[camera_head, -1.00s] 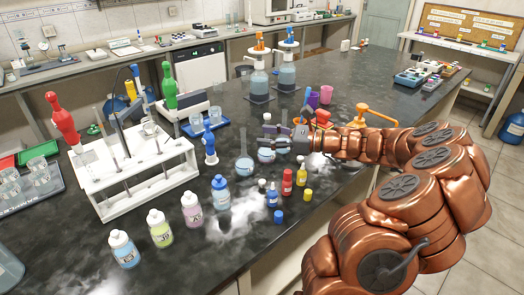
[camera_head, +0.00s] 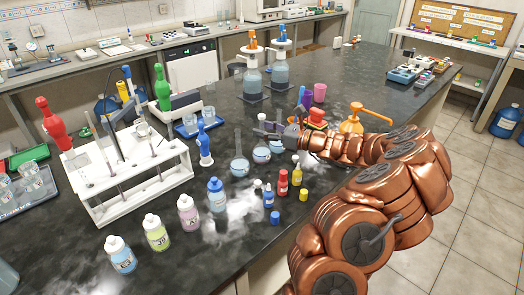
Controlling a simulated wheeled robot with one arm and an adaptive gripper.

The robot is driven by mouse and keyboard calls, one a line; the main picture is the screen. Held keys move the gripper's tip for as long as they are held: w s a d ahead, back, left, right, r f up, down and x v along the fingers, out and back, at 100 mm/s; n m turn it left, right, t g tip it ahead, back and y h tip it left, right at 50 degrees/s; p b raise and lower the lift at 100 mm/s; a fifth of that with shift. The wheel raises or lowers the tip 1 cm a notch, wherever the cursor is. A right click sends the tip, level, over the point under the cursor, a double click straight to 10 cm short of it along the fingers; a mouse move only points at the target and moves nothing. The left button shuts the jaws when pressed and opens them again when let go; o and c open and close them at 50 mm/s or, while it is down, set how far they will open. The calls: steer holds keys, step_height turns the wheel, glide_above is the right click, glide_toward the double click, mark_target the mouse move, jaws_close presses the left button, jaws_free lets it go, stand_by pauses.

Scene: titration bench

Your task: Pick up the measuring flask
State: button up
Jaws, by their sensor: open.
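Two round-bottomed glass flasks with light blue liquid stand on the dark bench. The left flask (camera_head: 239,167) has a tall narrow neck that shows clearly. The right flask (camera_head: 261,153) stands just below my gripper's fingers, and its neck is partly hidden by them. I cannot tell for certain which of them is the measuring flask. My gripper (camera_head: 264,129) is open and points left, at the height of the right flask's neck. Whether the neck lies between the fingers is too small to tell.
Small bottles with red, yellow and blue bodies (camera_head: 283,182) stand in front of the flasks. A blue pipette bulb (camera_head: 204,145) and a white rack (camera_head: 130,183) are to the left. Purple cups (camera_head: 306,98) and an orange-topped bottle (camera_head: 352,121) stand behind my arm.

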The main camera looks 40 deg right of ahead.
steer(key=shift+w+a, duration=0.2)
steer(key=shift+w, duration=0.15)
jaws_close()
